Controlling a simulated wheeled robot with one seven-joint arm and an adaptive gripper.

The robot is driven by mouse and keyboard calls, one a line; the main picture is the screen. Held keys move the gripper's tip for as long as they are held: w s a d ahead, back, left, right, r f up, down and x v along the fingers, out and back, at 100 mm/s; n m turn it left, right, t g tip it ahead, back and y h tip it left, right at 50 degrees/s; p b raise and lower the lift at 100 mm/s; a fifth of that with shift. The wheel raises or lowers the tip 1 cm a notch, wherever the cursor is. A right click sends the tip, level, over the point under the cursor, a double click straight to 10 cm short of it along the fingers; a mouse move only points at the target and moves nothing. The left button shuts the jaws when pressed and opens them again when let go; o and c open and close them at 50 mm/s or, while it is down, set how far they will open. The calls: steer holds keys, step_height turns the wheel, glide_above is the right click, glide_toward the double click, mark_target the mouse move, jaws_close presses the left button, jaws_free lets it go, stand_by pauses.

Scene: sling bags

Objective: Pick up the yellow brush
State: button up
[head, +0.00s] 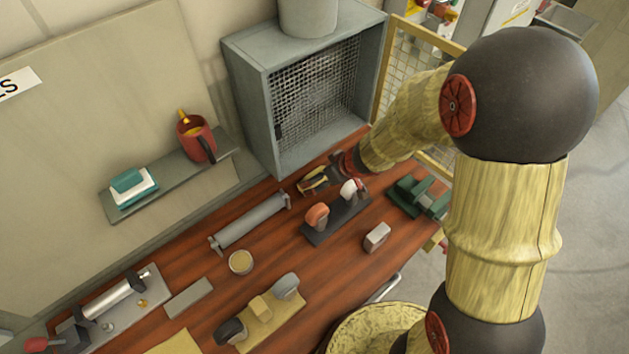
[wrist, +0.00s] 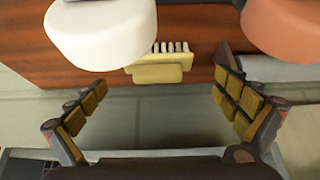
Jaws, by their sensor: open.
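The yellow brush (wrist: 158,70), with a row of white bristles, shows in the wrist view, near the edge of the red-brown wood surface. My gripper (wrist: 160,92) is open, its two padded fingers apart on either side below the brush. The brush lies ahead of the gap between the fingers, and nothing is held. In the head view my gripper (head: 314,184) is low over the back of the bench, beside the grinder with orange and white wheels (head: 335,217). I cannot tell the brush from the gripper's yellow pads there.
The white wheel (wrist: 103,32) and orange wheel (wrist: 283,28) loom close in the wrist view. In the head view, a grey mesh-backed box (head: 262,115) stands behind my gripper. A grey roller (head: 250,221) lies left, and a green vise-like tool (head: 418,195) right.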

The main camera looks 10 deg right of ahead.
steer(key=shift+w+b+x, duration=0.2)
steer(key=shift+b+x, duration=1.8)
steer(key=shift+x, duration=1.1)
steer(key=shift+r, duration=0.1)
steer(key=shift+c, duration=0.5)
steer(key=c, duration=0.9)
